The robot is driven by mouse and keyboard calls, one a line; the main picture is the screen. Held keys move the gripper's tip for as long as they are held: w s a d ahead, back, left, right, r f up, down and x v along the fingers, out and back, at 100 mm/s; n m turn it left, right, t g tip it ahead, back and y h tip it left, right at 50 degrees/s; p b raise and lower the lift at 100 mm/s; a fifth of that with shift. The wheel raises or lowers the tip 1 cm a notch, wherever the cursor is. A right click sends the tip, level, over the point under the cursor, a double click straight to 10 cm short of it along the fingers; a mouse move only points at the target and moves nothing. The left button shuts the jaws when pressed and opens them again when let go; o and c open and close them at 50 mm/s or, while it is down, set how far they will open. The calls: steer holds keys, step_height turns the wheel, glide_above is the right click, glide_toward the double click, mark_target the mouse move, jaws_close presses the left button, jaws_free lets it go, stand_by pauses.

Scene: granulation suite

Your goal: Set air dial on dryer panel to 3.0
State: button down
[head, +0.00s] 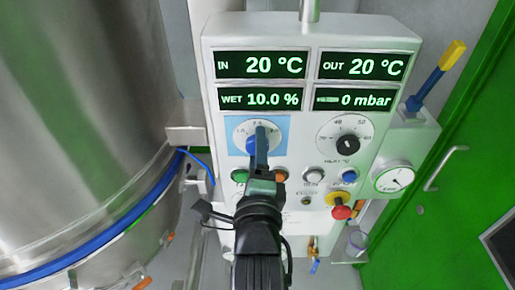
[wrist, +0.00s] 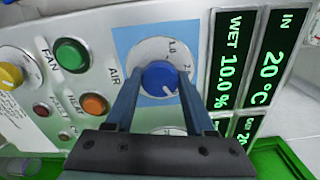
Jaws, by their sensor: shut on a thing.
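The air dial has a blue knob (wrist: 160,78) on a white round scale (wrist: 146,54), set on a light blue square of the dryer panel. In the wrist view my gripper (wrist: 158,84) has one finger on each side of the knob and is shut on it. A small white mark shows on the knob's lower right; I cannot read its exact value. Part of the scale's numbering is hidden by the fingers. In the head view the air dial's scale (head: 241,128) sits at the panel's left, with my gripper (head: 260,150) covering most of the knob.
The dryer panel (head: 212,110) also bears a black heat dial (head: 347,145), several push buttons, a red stop button (head: 341,212) and a gauge (head: 394,178) on the right. A steel vessel (head: 90,110) stands close on the left. A green door (head: 470,150) is at right.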

steer(key=shift+m, duration=0.5)
steer(key=shift+c, duration=1.3)
jaws_free()
steer(key=shift+s, duration=0.1)
steer(key=s+b, duration=0.1)
steer(key=s, duration=1.1)
steer(key=shift+s+b, duration=0.35)
steer(key=shift+s, duration=0.05)
